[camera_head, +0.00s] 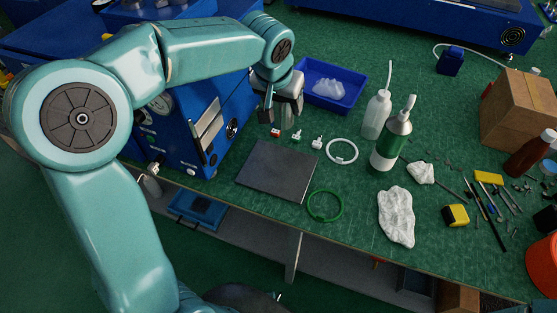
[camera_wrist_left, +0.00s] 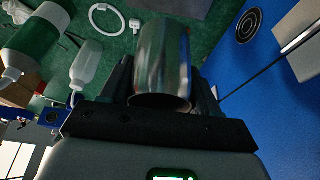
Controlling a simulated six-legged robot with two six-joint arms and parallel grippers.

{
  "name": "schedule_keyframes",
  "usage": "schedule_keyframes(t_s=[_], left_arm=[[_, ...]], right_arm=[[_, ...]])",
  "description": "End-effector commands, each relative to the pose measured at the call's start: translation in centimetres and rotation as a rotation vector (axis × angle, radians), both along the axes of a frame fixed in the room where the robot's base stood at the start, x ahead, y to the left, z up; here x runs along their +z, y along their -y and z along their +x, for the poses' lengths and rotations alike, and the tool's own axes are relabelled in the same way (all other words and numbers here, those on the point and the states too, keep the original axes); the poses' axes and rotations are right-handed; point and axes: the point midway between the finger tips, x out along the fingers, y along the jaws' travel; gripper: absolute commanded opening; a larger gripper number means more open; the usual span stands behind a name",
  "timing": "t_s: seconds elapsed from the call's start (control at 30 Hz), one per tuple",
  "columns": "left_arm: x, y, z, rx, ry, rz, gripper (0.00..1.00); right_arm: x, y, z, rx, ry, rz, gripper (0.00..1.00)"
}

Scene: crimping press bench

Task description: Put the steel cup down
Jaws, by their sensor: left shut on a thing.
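The steel cup (camera_wrist_left: 163,60) is a shiny metal cylinder held between the dark fingers of my left gripper (camera_wrist_left: 162,88) in the left wrist view. In the head view my left gripper (camera_head: 279,108) is at the right side of the blue press, in front of the blue tray, and the cup (camera_head: 286,112) shows partly between its fingers. The fingers are shut on the cup. The cup appears to be above the green bench (camera_head: 345,185); the gap beneath it is hard to judge. A dark grey square plate (camera_head: 276,171) lies bare on the bench nearer the front edge. My right gripper is not in view.
The blue press (camera_head: 205,125) stands close left of the gripper. A blue tray (camera_head: 350,103) with a clear bag is behind. Small connectors (camera_head: 297,135), a white cable ring (camera_head: 342,151), a green ring (camera_head: 324,205) and two bottles (camera_head: 391,143) (camera_head: 376,115) stand or lie nearby.

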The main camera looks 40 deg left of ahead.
Motion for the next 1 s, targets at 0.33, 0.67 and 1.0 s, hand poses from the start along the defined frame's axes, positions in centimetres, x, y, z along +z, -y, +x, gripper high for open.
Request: schedule_keyframes(t_s=[0.33,0.67,1.0], left_arm=[[-4.6,-0.5,-0.7,0.026,-0.007,0.000,0.28],[-13.5,-0.4,-0.5,0.024,-0.004,-0.001,0.28],[-17.9,-0.6,-0.3,0.022,-0.003,0.001,0.28]], right_arm=[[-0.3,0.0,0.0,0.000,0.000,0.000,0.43],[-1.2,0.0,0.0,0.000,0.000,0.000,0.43],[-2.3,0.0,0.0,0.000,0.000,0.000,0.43]])
